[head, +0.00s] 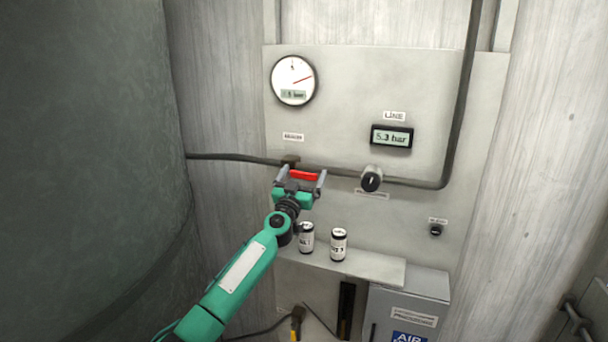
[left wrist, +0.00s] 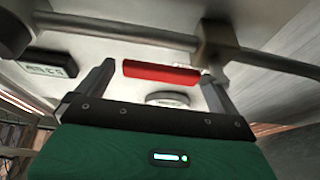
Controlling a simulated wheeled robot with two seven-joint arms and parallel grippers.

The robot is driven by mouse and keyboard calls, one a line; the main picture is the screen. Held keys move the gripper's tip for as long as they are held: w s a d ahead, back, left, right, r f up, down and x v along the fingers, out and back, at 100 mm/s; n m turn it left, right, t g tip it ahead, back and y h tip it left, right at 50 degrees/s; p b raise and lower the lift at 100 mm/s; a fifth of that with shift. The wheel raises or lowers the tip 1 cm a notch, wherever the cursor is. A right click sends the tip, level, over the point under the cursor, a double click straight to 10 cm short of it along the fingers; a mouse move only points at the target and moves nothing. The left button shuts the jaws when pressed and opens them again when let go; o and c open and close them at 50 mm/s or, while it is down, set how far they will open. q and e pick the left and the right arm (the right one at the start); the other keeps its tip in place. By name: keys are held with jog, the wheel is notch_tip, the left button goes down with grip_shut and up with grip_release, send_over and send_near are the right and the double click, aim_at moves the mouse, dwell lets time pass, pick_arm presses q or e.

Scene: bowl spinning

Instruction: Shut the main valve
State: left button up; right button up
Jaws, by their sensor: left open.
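The main valve has a red lever handle (head: 304,175) and a dark body (head: 290,160) on the horizontal pipe. The handle lies roughly along the pipe, pointing right from the body. My left gripper (head: 301,179) is open in front of it, one finger at each end of the red part. The left wrist view shows the red handle (left wrist: 160,74) across the gap between the spread fingers of the left gripper (left wrist: 158,82). I cannot tell whether a finger touches it. My right gripper is not in view.
A round gauge (head: 294,81) and a line display (head: 391,137) reading about 5.3 bar are above. A dark knob (head: 372,179) sits right of the valve. Two cans (head: 338,243) stand on a ledge (head: 375,265) below. A large dark tank (head: 90,150) fills the left.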

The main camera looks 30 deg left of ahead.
pick_arm(q)
jog(key=shift+w+a+r, duration=0.15)
jog(key=shift+w+r, duration=0.1)
jog(key=shift+w, duration=0.3)
jog(key=c, duration=1.4)
